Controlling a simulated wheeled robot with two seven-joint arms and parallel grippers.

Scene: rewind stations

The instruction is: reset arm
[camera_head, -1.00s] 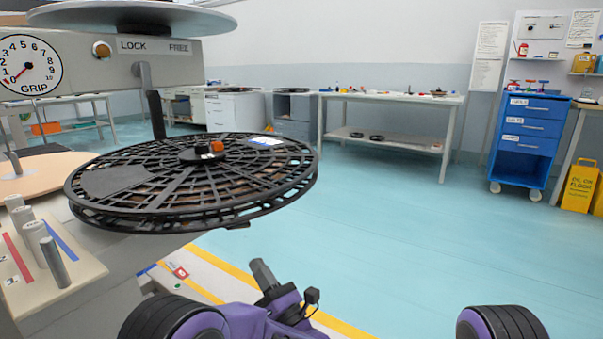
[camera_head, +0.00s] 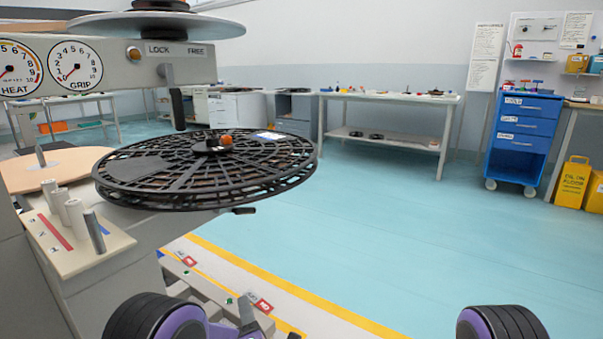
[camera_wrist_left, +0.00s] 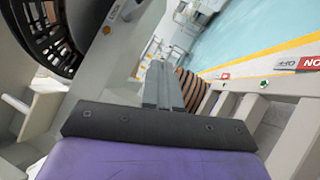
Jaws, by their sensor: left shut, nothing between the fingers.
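The rewind station has a grey beam with a dark lever (camera_head: 176,98) hanging below its LOCK and FREE labels; the lever is upright, nearer LOCK. I cannot tell which part is the arm to reset. A black slotted reel (camera_head: 190,170) with an orange knob lies flat below the beam, and its edge shows in the left wrist view (camera_wrist_left: 45,40). My left gripper (camera_head: 246,312) is low at the bottom of the head view, below the reel and apart from it. In the left wrist view its fingers (camera_wrist_left: 160,82) are together and empty. My right gripper is out of view.
Labelled switches (camera_head: 190,261) sit on a low ledge below the reel. A board with several pegs (camera_head: 74,215) stands at the left. A brown ribbed coil (camera_wrist_left: 188,85) is just beyond my left fingers. Open floor (camera_head: 400,230) lies to the right.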

